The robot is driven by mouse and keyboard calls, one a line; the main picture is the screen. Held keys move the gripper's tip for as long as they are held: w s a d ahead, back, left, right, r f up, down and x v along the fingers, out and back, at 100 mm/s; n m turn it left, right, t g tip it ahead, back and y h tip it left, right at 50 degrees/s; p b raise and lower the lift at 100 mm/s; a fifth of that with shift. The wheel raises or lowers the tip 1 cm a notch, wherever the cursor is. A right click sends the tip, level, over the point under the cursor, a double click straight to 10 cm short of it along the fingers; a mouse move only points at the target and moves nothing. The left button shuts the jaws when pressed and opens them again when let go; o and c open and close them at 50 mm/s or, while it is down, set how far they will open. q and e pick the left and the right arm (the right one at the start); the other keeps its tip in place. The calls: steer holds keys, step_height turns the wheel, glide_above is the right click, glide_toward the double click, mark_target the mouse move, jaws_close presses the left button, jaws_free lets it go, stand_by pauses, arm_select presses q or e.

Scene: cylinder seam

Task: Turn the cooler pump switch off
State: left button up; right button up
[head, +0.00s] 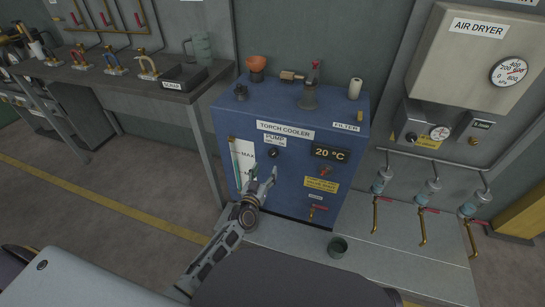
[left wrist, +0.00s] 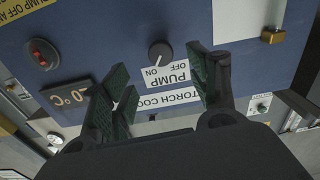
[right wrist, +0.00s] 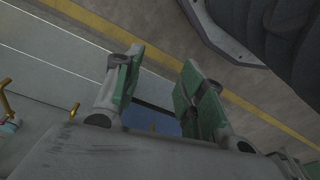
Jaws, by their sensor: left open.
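The blue torch cooler (head: 225,120) stands against the wall in the head view. Its pump switch (head: 273,152) is a small dark round knob under the PUMP label. In the left wrist view the switch (left wrist: 160,54) shows upside down, beyond the fingertips and roughly between them, with ON to its lower left and OFF to its lower right. Its pale mark seems to point toward ON. My left gripper (head: 263,176) is open and empty in front of the panel, just below the switch, apart from it. My right gripper (right wrist: 163,58) is open and empty in its wrist view, over the floor.
The panel also has a 20 °C display (head: 331,153), a level gauge (head: 240,165) and a red drain valve (head: 318,208). A grey bench (head: 130,75) is at the left, an air dryer (head: 470,60) at the right.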

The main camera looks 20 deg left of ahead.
mark_target(272, 155)
arm_select(q)
steer(key=shift+w+d+b, duration=0.1)
steer(key=shift+w+b, duration=0.55)
steer(key=shift+w, duration=1.95)
steer(key=shift+w+b, duration=0.5)
steer(key=shift+w, duration=2.05)
arm_select(e)
steer(key=shift+t, duration=0.4)
steer(key=shift+w+a+r, duration=0.2)
steer(key=shift+r, duration=0.6)
steer(key=shift+w+a+r, duration=0.15)
steer(key=shift+w+r, duration=0.1)
steer(key=shift+r, duration=0.5)
steer(key=shift+w+a+r, duration=0.2)
steer(key=shift+r, duration=0.6)
arm_select(q)
steer(key=shift+c, duration=0.9)
steer(key=c, duration=0.8)
steer(key=shift+c, duration=0.2)
arm_select(e)
steer(key=shift+s+f, duration=0.15)
